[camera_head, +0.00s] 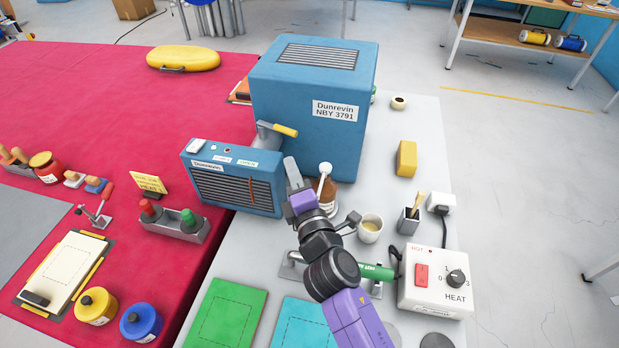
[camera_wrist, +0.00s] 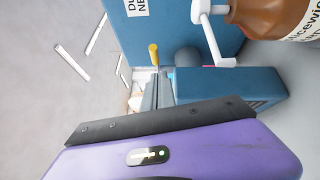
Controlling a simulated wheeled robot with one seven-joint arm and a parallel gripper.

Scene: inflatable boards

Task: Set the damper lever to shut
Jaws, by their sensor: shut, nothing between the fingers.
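A lever with a yellow handle (camera_head: 285,130) sits on a grey fitting between the large blue cabinet (camera_head: 310,80) and the smaller louvred blue box (camera_head: 232,180). Its handle points right in the head view. In the wrist view the yellow handle (camera_wrist: 153,54) shows just beyond my fingertips. My gripper (camera_head: 292,170) is shut and empty, in front of the cabinet and to the right of the louvred box. It also shows in the wrist view (camera_wrist: 157,90), and looks apart from the lever.
A cup (camera_head: 370,229), a heat control box (camera_head: 437,283) and a yellow block (camera_head: 406,159) stand on the grey surface. An orange strip (camera_head: 252,190) marks the louvres.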

